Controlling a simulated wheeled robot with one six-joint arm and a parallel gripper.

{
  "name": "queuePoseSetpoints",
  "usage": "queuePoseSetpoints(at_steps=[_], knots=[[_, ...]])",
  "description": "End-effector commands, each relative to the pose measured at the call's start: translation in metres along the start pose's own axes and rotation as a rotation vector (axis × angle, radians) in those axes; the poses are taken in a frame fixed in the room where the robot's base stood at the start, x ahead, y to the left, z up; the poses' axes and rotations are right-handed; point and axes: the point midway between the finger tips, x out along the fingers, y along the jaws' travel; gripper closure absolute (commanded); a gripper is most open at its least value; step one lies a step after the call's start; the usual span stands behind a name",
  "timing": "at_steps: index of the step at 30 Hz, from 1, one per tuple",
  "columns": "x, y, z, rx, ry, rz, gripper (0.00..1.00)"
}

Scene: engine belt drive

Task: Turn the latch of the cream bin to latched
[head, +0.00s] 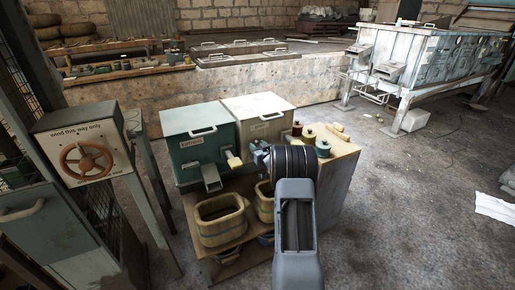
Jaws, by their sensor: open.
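The cream bin (262,124) stands on a low wooden bench in the head view, right of a teal bin (195,154). Its pale lid (257,105) is down and has a handle on it. My arm covers the lower front of the cream bin, and I cannot make out its latch or how it is turned. Small yellow parts show by my wrist; I cannot tell what they are. My gripper (263,156) is the dark end left of my wrist, close to the bin's front. It is open, and its fingers are hard to see.
Wooden tubs (220,220) sit below the bins. Several spools (309,134) stand on the bench's right end. A grey multi-bin unit (430,62) stands at the back right. The floor at right is mostly clear.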

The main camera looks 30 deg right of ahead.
Motion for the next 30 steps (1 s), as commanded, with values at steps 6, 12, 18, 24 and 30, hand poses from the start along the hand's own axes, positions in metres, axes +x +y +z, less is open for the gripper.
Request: queuePoseSetpoints(at_steps=[6, 12, 18, 24, 30], knots=[[0.0014, -0.0002, 0.0003, 0.001, -0.001, 0.0, 0.56], [0.0012, -0.0001, 0.0003, 0.001, 0.0, 0.0, 0.67], [0.0012, -0.0001, 0.0002, 0.001, 0.0, 0.0, 0.86], [0.0011, 0.0, 0.0003, 0.0, 0.0, 0.0, 1.0], [0.0011, -0.0003, 0.0018, -0.031, 0.001, 0.0, 1.0]])
